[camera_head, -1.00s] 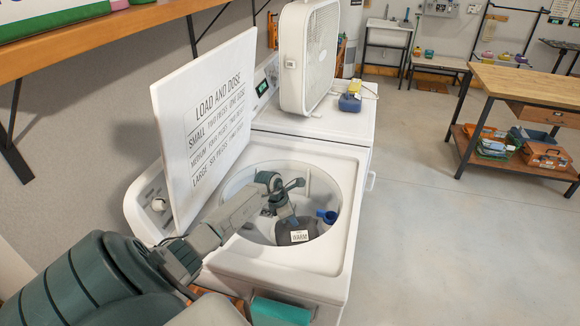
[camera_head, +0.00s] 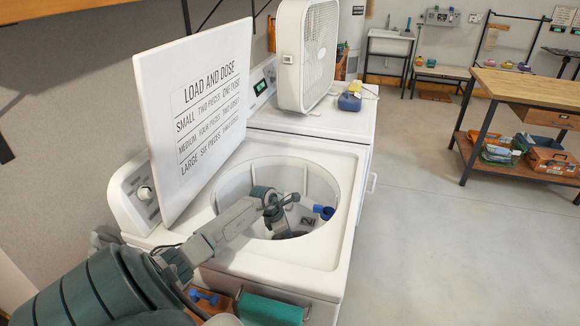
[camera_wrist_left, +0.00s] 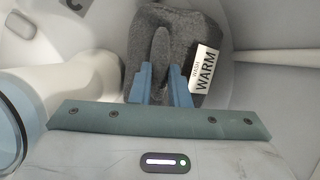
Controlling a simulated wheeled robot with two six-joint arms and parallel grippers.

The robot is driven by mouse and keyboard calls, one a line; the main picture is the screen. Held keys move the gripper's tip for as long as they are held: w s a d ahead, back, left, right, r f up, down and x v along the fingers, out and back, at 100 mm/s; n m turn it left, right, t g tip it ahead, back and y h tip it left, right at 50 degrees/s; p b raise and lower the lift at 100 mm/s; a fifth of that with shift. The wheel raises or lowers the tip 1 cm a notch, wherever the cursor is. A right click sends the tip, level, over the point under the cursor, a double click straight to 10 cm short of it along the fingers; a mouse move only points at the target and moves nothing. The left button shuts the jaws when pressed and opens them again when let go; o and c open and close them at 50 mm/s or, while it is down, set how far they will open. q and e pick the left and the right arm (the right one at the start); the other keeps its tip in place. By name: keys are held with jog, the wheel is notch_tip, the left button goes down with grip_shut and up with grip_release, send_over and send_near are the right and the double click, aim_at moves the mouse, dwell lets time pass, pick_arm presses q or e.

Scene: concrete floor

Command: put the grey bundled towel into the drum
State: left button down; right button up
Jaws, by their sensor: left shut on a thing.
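The grey bundled towel (camera_wrist_left: 195,30) with its white "WARM" tag (camera_wrist_left: 205,72) fills the top middle of the left wrist view. My left gripper (camera_wrist_left: 160,82) is shut on it, with a blue finger on each side of a fold. In the head view my left gripper (camera_head: 282,214) is down inside the opening of the white drum (camera_head: 322,182) of the top-loading washer. The towel is mostly hidden there behind the gripper. Whether it touches the drum floor I cannot tell. My right gripper is out of view.
The raised lid (camera_head: 200,110) stands left of the opening. A white fan (camera_head: 305,55) and a blue-and-yellow item (camera_head: 350,98) are on the machine behind. A blue-ended piece (camera_head: 324,212) is inside the drum at right. A workbench (camera_head: 525,90) stands right, with clear floor between.

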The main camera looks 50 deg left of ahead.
pick_arm(q)
jog(key=shift+a, duration=0.1)
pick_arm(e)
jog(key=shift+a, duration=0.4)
pick_arm(q)
jog(key=c, duration=1.4)
grip_release()
jog(key=shift+o, duration=0.5)
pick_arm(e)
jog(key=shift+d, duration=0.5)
pick_arm(q)
jog(key=shift+r, duration=0.1)
notch_tip(320, 180, up, 5)
jog(key=p, duration=0.3)
notch_tip(320, 180, up, 21)
jog(key=p, duration=0.8)
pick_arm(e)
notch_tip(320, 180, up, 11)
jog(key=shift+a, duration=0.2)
